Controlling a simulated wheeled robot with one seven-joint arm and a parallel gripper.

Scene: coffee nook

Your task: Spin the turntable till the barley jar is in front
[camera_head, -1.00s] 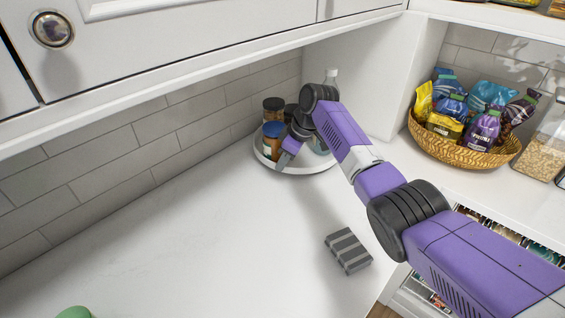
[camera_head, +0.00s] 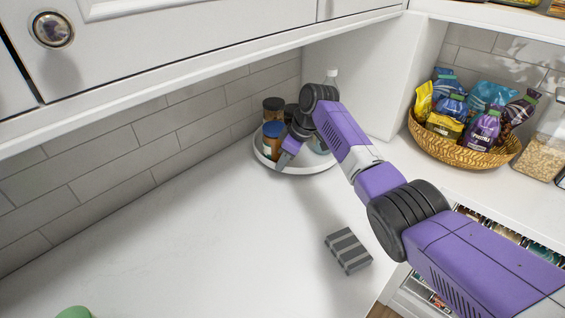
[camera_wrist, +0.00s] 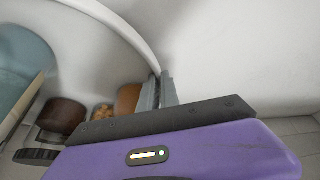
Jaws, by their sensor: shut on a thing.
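The white turntable (camera_head: 318,169) stands at the back of the counter, near the corner. Several jars stand on it. One has a blue lid and brown contents (camera_head: 272,138), and one with a dark lid (camera_head: 273,109) stands behind it. I cannot tell which jar is the barley jar; my arm hides part of the turntable. My gripper (camera_head: 283,162) is at the front rim. In the wrist view my gripper (camera_wrist: 160,92) is shut on the turntable rim (camera_wrist: 128,32), with jars beside it.
A grey striped block (camera_head: 348,250) lies on the counter to the right. A wicker basket of bags (camera_head: 465,152) and a clear container of grain (camera_head: 543,152) stand at the right. The tiled wall (camera_head: 120,165) runs behind.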

